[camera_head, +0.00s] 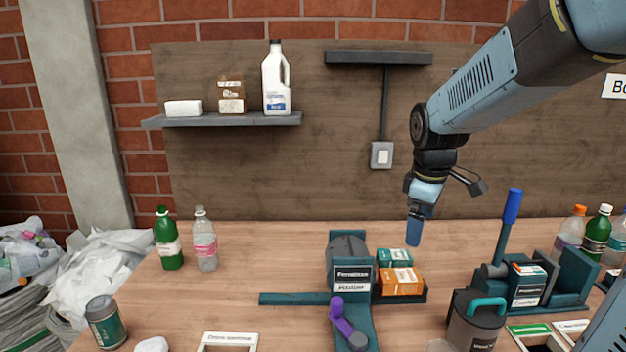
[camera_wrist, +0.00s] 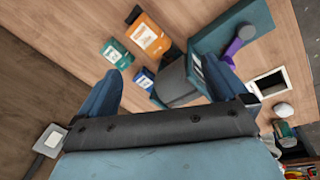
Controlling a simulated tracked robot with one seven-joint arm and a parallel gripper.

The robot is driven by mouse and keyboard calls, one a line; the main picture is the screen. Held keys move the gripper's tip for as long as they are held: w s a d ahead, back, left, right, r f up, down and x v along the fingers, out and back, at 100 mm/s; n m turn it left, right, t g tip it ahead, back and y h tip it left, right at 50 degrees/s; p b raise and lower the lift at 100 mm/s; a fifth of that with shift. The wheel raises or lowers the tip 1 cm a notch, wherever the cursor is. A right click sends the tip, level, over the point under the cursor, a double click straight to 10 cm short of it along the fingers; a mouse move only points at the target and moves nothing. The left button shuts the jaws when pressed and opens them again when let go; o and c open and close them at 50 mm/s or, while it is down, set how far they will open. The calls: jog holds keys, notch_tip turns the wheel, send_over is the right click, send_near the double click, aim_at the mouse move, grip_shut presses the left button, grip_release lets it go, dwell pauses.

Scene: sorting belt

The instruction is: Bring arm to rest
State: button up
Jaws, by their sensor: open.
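My arm reaches in from the upper right in the head view. My gripper (camera_head: 415,230) hangs pointing down above the table, right of the teal and orange boxes. In the wrist view my gripper (camera_wrist: 160,82) shows two blue fingers spread apart with nothing held between them. The grey machine with a teal base (camera_wrist: 178,80) lies beyond the fingers, and the orange box (camera_wrist: 150,36) and teal box (camera_wrist: 117,54) are beside it. No contact with any of them shows.
The wooden table (camera_head: 240,315) holds the grey machine (camera_head: 347,252) with a purple lever (camera_head: 340,318), a blue-handled lever (camera_head: 512,206) and a grey canister (camera_head: 475,325). Bottles stand at left (camera_head: 168,240) and right (camera_head: 596,233). A shelf (camera_head: 220,120) is on the back wall.

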jog(key=s+r+m+t, duration=0.1)
jog(key=s+r+m, duration=0.1)
jog(key=s+m, duration=0.3)
jog(key=s+r+m+t, duration=0.2)
jog(key=s+m, duration=0.4)
jog(key=s, duration=0.4)
jog(key=shift+s+d+r+y, duration=0.3)
jog(key=shift+s+d+r, duration=0.05)
jog(key=shift+s+r, duration=0.1)
